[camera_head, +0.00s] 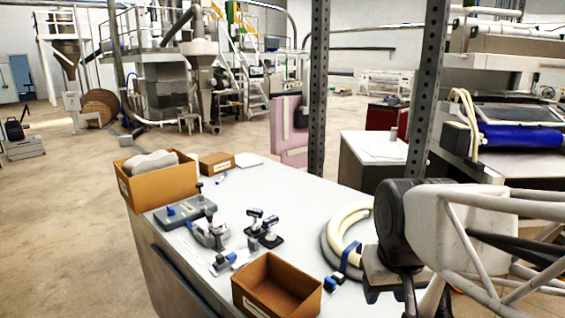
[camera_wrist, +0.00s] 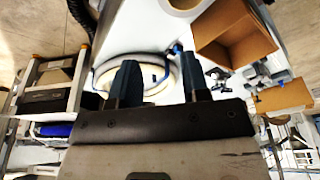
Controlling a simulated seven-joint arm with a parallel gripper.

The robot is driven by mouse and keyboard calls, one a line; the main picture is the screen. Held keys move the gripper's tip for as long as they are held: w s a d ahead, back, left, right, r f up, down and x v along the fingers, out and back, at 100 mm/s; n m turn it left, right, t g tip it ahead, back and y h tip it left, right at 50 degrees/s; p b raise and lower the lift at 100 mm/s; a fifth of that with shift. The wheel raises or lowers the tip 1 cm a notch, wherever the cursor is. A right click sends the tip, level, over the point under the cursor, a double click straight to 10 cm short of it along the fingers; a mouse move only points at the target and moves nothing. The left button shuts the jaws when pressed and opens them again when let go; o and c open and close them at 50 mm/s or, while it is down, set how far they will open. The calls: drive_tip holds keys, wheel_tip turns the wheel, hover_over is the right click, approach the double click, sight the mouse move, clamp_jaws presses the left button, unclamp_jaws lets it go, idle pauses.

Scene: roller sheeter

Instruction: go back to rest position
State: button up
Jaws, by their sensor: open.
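My gripper (camera_wrist: 160,82) shows in the wrist view with its two dark fingers apart and nothing between them. In the head view my arm comes in at the right, and my gripper (camera_head: 390,292) hangs over the right side of the white worktable (camera_head: 310,195). It is beside the coiled hose (camera_head: 334,240), whose near part it hides. In the wrist view the hose coil (camera_wrist: 150,62) shows behind and between the fingers. I cannot tell the exact height of the fingers above the table.
An empty cardboard box (camera_head: 277,288) stands at the table's front edge. Small tools (camera_head: 264,228) and a grey fixture (camera_head: 185,212) lie to the left. A filled cardboard box (camera_head: 158,180) stands at the far left corner. A metal upright (camera_head: 427,85) rises behind my arm.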

drive_tip(key=s+d+f, duration=0.1)
drive_tip(key=s+f, duration=0.2)
drive_tip(key=s, duration=0.3)
drive_tip(key=shift+d+f+m, duration=0.2)
drive_tip(key=shift+f+m, duration=0.1)
idle(1.0)
